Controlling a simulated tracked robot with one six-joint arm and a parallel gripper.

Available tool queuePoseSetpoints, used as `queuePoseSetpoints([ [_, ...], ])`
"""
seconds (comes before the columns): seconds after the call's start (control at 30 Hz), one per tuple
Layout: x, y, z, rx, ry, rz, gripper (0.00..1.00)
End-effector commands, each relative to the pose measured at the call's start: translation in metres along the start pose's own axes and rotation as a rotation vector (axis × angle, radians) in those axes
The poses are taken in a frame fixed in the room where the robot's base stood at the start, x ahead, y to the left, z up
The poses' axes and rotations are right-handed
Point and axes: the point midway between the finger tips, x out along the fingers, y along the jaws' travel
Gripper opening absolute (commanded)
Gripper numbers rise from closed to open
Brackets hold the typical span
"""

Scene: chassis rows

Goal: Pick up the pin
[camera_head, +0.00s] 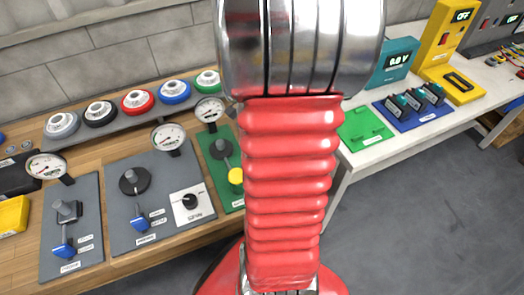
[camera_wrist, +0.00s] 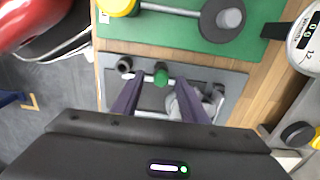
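No part is clearly marked as the pin. My gripper body hides the lower part of the panel. In the head view my gripper is not seen.
A green panel (camera_wrist: 180,36) with a black knob (camera_wrist: 222,18) and a yellow knob lies beyond. A round gauge (camera_wrist: 306,45) stands at right. The wooden bench (camera_head: 25,235) holds several valve panels; a white table (camera_head: 372,158) with meters stands right, with grey floor between.

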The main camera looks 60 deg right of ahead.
Motion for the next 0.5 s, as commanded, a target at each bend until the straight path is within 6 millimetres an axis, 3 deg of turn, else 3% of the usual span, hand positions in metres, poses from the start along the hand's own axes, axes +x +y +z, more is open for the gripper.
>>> queuePoseSetpoints([
  [0.13,0.0111,-0.0001,0.0001,0.000,0.000,0.000,0.40],
  [0.5,0.0114,-0.0002,0.0002,-0.001,0.000,-0.001,0.40],
])
